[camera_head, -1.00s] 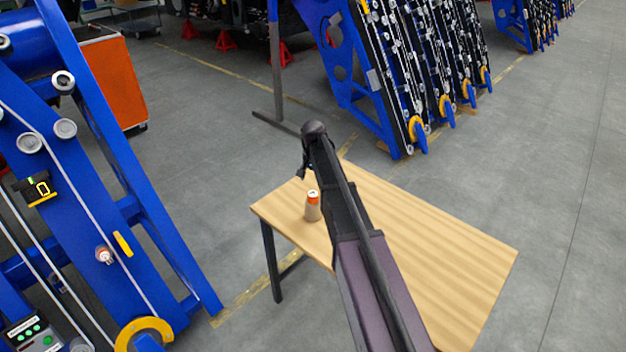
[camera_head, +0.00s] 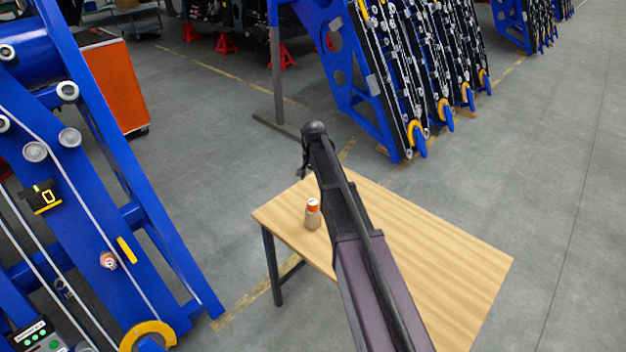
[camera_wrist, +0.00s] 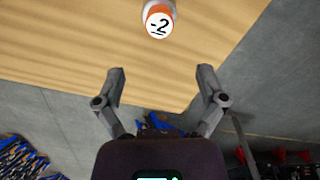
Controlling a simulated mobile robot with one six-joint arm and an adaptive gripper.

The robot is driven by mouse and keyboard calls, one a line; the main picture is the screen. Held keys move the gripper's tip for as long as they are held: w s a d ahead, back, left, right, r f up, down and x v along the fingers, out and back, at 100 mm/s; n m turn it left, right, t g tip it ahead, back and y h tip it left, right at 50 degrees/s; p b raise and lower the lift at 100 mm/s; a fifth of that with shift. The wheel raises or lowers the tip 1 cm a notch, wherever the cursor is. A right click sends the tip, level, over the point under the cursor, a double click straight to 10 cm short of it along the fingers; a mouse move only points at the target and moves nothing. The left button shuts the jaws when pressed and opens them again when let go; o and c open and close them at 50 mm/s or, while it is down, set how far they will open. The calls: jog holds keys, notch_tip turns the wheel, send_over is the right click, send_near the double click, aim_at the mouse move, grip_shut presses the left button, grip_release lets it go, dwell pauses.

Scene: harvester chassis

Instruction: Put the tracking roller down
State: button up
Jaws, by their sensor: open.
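A small upright cylinder with an orange top band, which looks like the tracking roller (camera_head: 313,214), stands on the wooden table (camera_head: 440,250) near its left corner. In the wrist view the roller (camera_wrist: 159,20) shows its round white end marked "-2", at the top edge of the picture. My gripper (camera_wrist: 162,70) is open and empty, its two fingers spread apart. The roller is beyond the fingertips, not between them. In the head view my gripper is mostly hidden behind my arm, over the table's far side.
A blue harvester chassis (camera_head: 95,190) with rollers, a yellow-marked box (camera_head: 42,197) and a yellow wheel stands at the left. An orange cabinet (camera_head: 113,85) is behind it. More blue frames (camera_head: 350,80) stand at the back. The table's right part looks clear.

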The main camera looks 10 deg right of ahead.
dwell(0.3)
jog(key=s+n, duration=0.6)
jog(key=s, duration=2.3)
